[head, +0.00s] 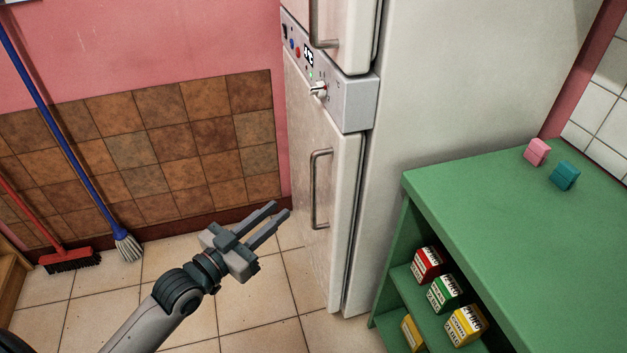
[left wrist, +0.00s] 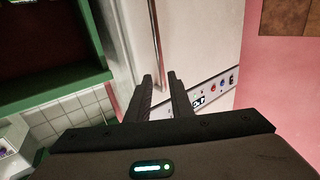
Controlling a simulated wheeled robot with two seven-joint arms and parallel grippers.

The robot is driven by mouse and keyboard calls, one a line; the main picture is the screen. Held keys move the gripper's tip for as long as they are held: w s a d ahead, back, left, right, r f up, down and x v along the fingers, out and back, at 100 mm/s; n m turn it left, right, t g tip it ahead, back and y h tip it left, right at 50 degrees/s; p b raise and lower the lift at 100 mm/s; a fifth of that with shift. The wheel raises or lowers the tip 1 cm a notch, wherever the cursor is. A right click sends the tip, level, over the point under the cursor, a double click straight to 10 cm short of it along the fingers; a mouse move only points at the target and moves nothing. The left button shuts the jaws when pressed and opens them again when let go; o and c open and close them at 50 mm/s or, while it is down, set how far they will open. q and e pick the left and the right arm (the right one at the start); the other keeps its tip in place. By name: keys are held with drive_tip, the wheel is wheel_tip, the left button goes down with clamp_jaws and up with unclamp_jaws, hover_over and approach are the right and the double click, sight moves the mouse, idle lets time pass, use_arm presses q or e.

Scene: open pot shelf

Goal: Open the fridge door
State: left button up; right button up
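The white fridge (head: 455,80) stands against the pink wall, with a lower door (head: 341,215) that looks shut in its frame. A grey vertical bar handle (head: 314,190) is on that door; in the left wrist view the handle (left wrist: 153,18) shows at the top, beyond the fingertips. The upper door (head: 350,20) has its own handle (head: 323,42). My left gripper (head: 280,209) is to the left of the lower handle, apart from it, with its two fingers parted and nothing between them. The parted fingers also show in the left wrist view (left wrist: 160,78). My right gripper is not in view.
A control panel (head: 350,101) with a knob (head: 318,89) sits between the doors. A green shelf (head: 500,220) stands right of the fridge, with a pink block (head: 537,151) and a teal block (head: 564,175) on top. Tiled floor lies before the fridge.

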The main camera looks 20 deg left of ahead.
sight(312, 183)
use_arm(q)
drive_tip(key=x, duration=1.4)
clamp_jaws()
